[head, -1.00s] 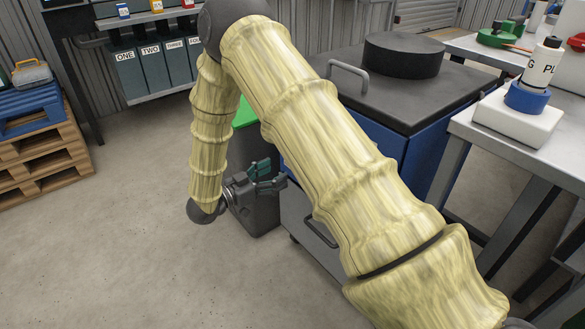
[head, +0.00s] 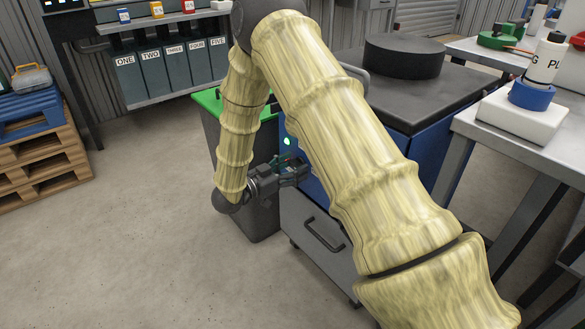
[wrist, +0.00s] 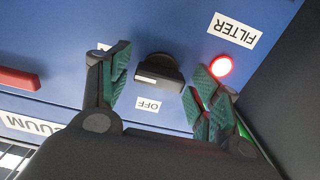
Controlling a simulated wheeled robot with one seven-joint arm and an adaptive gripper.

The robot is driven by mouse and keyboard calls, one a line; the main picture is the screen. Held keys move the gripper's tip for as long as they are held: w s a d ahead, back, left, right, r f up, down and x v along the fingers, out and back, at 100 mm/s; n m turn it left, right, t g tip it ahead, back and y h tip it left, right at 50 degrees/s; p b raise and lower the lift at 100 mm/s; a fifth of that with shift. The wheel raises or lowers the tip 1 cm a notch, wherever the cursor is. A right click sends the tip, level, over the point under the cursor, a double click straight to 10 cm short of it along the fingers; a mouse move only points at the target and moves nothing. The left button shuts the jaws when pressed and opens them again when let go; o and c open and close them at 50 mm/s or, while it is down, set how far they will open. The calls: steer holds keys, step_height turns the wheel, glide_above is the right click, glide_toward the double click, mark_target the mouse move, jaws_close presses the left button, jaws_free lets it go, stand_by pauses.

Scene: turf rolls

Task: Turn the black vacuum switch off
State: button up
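The black vacuum switch (wrist: 160,72) is a dark knob with a raised bar grip on the blue panel (wrist: 178,22) in the wrist view. Its bar lies roughly across the picture with a pale mark near its left end. The OFF label (wrist: 148,103) is just below it; another label is mostly hidden behind the left finger. My gripper (wrist: 158,88) is open, its green-padded fingers either side of the knob with gaps visible. In the head view my gripper (head: 298,170) is at the blue cabinet's (head: 316,192) front; the switch is hidden there.
A lit red lamp (wrist: 221,66) and FILTER label (wrist: 234,30) are close to the right finger. A red bar (wrist: 18,79) is at left. A green-lidded grey bin (head: 212,128) stands beside the cabinet.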

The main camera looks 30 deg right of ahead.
steer(key=c, duration=0.7)
steer(key=shift+r+n+p, duration=0.15)
steer(key=shift+n+p, duration=0.15)
steer(key=shift+p, duration=0.8)
steer(key=n+p, duration=0.2)
steer(key=p, duration=0.1)
steer(key=shift+r, duration=0.15)
steer(key=n+p, duration=0.5)
steer(key=p, duration=0.3)
steer(key=n+p, duration=0.4)
steer(key=n, duration=0.1)
steer(key=shift+n+p, duration=0.3)
steer(key=shift+n, duration=0.1)
steer(key=shift+f+n+p, duration=0.15)
steer(key=shift+n+p, duration=0.4)
steer(key=shift+n, duration=0.6)
steer(key=shift+f+n+p, duration=0.15)
steer(key=shift+n+p, duration=0.35)
steer(key=shift+n, duration=0.65)
